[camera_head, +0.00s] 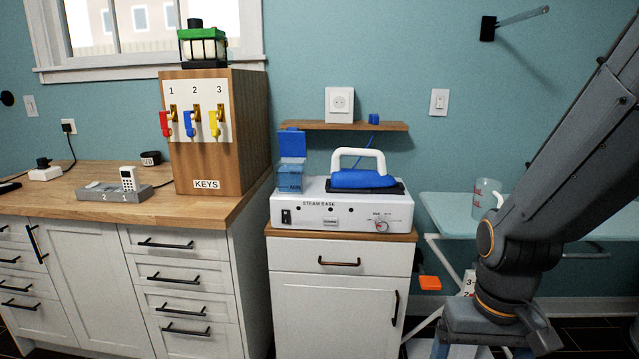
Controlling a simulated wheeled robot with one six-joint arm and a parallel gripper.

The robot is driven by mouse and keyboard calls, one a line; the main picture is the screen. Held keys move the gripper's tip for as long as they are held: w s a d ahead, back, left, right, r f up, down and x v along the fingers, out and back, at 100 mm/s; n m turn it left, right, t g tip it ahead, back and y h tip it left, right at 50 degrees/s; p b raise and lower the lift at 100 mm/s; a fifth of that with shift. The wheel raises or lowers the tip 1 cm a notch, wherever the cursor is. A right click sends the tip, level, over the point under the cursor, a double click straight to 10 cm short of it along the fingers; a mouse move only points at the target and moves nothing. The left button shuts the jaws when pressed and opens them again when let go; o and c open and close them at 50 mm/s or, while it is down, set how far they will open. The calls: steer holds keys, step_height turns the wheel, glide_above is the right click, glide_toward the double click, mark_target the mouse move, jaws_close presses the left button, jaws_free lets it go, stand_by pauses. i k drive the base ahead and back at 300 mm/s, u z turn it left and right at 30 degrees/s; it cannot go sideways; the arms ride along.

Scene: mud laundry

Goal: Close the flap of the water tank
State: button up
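The water tank (289,179) is a translucent blue box at the left end of the white steam base (342,209). Its blue flap (292,144) stands up, open, above the tank's top edge. The tank seems to hold blue liquid, but the level is hard to make out. My arm comes in from the upper right and bends down to the lower right. The end of my arm is low in the picture, well to the right of and below the tank, touching nothing that I can see. My fingertips are cut off by the bottom edge, so their opening is hidden.
A blue iron (362,179) with a white handle rests on the steam base, right of the tank. A wooden shelf (345,126) is above it. The wooden key box (250,130) stands close on the left. An ironing board (445,207) with a clear cup (486,197) is at right.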

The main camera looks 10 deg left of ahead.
mark_target(293, 142)
steer(key=z, duration=0.05)
steer(key=k, duration=0.55)
steer(key=u, duration=0.8)
steer(key=i, duration=1.3)
steer(key=z, duration=0.2)
